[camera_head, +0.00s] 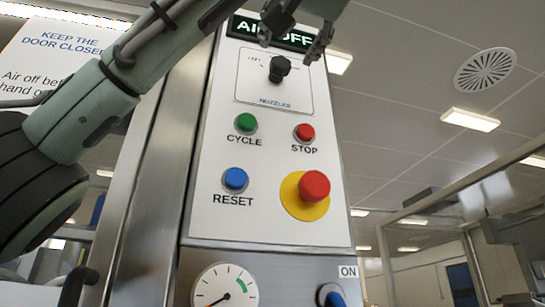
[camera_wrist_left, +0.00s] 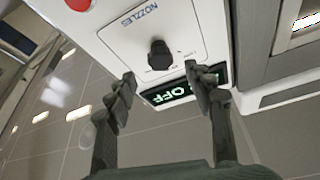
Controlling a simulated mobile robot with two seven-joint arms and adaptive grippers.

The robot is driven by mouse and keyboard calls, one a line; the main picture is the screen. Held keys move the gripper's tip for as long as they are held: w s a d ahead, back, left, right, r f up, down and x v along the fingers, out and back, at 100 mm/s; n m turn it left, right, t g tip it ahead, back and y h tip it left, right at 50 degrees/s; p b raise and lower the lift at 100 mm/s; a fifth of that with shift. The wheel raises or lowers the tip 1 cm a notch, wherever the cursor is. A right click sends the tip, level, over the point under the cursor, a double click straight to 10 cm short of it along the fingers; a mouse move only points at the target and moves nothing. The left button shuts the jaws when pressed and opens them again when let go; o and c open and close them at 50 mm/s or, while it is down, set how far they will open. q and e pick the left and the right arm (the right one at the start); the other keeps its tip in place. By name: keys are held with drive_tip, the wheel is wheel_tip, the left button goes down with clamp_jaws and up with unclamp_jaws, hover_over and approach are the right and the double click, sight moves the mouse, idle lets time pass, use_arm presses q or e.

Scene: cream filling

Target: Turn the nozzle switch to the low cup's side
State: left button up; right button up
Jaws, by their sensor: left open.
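The nozzle switch is a black knob (camera_head: 280,68) on a white plate marked NOZZLES, near the top of the control panel. It also shows in the left wrist view (camera_wrist_left: 159,54). Small marks sit beside it, too small to read fully, and I cannot tell which way it points. My left gripper (camera_head: 288,46) is open and empty, above the knob in the head view. In the left wrist view its two fingers (camera_wrist_left: 160,88) are spread wide, with the knob beyond the gap between them. My right gripper is not in view. No cup is in view.
The panel (camera_head: 270,215) carries a green CYCLE button (camera_head: 246,122), a red STOP button (camera_head: 304,132), a blue RESET button (camera_head: 235,179) and a red emergency stop (camera_head: 314,186) on yellow. A lit display (camera_head: 242,27) above the knob is partly hidden by my gripper. A gauge (camera_head: 226,288) sits below.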

sight(281, 62)
use_arm(q)
drive_tip(key=shift+w+a+r, duration=0.15)
drive_tip(key=shift+w+r, duration=0.1)
drive_tip(key=shift+w, duration=0.25)
drive_tip(key=p+x, duration=0.2)
drive_tip(key=x, duration=0.3)
drive_tip(key=shift+w+r, duration=0.3)
drive_tip(key=shift+w+a+r, duration=0.1)
drive_tip(key=shift+w+a, duration=0.05)
drive_tip(key=shift+w, duration=0.4)
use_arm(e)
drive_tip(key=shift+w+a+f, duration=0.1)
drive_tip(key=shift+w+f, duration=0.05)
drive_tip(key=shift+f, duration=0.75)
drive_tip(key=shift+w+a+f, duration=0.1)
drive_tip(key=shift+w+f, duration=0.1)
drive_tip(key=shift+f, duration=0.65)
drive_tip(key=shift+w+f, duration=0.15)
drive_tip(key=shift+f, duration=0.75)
use_arm(q)
drive_tip(key=c, duration=1.2)
